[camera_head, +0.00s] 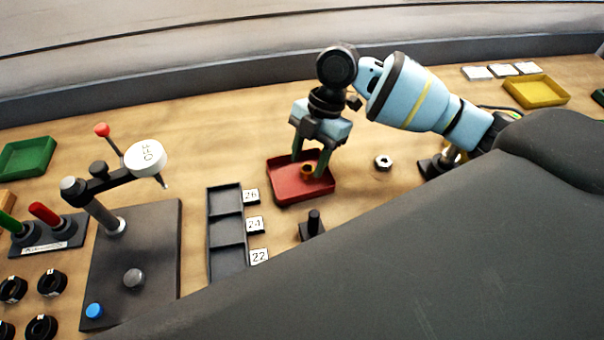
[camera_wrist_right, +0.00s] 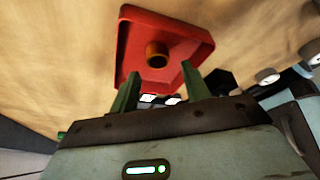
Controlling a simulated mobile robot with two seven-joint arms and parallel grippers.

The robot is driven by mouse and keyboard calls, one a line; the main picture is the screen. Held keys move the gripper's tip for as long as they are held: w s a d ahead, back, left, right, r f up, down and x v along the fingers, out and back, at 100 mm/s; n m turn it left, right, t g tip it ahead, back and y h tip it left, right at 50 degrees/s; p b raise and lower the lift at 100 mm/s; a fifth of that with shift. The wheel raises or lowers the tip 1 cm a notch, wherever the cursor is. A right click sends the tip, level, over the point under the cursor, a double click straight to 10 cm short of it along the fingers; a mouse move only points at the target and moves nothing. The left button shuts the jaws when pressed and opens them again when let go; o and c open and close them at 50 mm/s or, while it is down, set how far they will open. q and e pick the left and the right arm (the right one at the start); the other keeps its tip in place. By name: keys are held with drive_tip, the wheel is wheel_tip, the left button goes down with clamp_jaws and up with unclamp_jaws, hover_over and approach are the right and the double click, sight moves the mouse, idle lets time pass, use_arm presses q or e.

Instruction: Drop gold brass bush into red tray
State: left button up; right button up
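The gold brass bush (camera_head: 307,171) sits in the red tray (camera_head: 287,192). In the right wrist view the bush (camera_wrist_right: 156,56) stands on the floor of the tray (camera_wrist_right: 190,22), its round hole showing. My right gripper (camera_head: 309,163) is over the tray, pointing down, with its green fingers spread apart. In the right wrist view the open gripper (camera_wrist_right: 158,85) has the bush beyond its fingertips, with no finger seen gripping it. My left gripper is not in view.
A black holder with number cards (camera_head: 227,232) stands left of the tray, and a black peg block (camera_head: 312,226) in front. A hex nut (camera_head: 383,162) lies to the right. A lever fixture (camera_head: 135,255) stands at left. A yellow tray (camera_head: 537,91) is far right, a green tray (camera_head: 28,157) far left.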

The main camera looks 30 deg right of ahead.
drive_tip(key=v, duration=0.7)
drive_tip(key=shift+d+r, duration=0.2)
drive_tip(key=shift+r, duration=0.15)
idle(0.7)
